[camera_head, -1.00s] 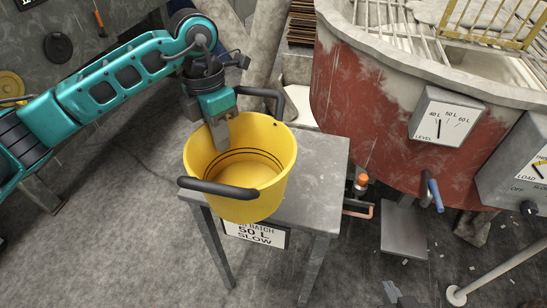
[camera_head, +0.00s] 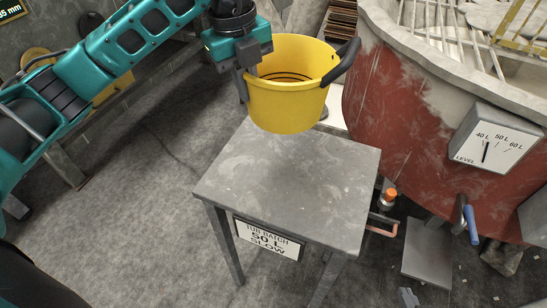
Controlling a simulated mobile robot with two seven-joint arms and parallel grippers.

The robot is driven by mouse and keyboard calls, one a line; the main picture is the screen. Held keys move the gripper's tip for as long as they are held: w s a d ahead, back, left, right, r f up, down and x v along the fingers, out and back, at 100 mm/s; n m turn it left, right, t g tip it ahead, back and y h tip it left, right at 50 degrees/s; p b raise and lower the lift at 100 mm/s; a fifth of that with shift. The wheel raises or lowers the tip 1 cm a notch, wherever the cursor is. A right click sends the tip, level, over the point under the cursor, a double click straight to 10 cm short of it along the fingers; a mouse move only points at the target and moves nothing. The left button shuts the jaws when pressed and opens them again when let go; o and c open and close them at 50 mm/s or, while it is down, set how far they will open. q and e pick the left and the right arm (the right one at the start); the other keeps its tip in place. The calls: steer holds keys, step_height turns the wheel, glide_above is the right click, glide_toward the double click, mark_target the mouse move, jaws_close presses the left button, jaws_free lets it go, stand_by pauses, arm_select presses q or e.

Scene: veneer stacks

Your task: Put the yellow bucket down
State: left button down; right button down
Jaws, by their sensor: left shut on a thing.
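The yellow bucket (camera_head: 290,105) is upright, with a dark handle (camera_head: 343,62) at its right side. My left gripper (camera_head: 243,82) is shut on the left side of its rim. The bucket appears beyond the far edge of the grey metal table (camera_head: 290,185), and its base overlaps that edge in the picture. I cannot tell its exact height over the table. The bucket's inside shows only in part, and its left side is partly hidden by my gripper. My right gripper is not in view.
The tabletop is bare. A sign (camera_head: 267,238) hangs on its front. A large red tub (camera_head: 400,120) with a level gauge (camera_head: 495,140) stands to the right. An orange-capped fitting (camera_head: 388,198) and a blue-handled lever (camera_head: 470,222) are below it. Grey floor is open at left.

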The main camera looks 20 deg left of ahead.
arm_select(q)
step_height(320, 180, down, 18)
steer(key=shift+r+b, duration=0.1)
steer(key=shift+b, duration=0.3)
steer(key=c, duration=1.3)
jaws_free()
steer(key=shift+o, duration=0.2)
step_height(320, 180, up, 12)
steer(key=s, duration=0.1)
steer(key=shift+a, duration=0.45)
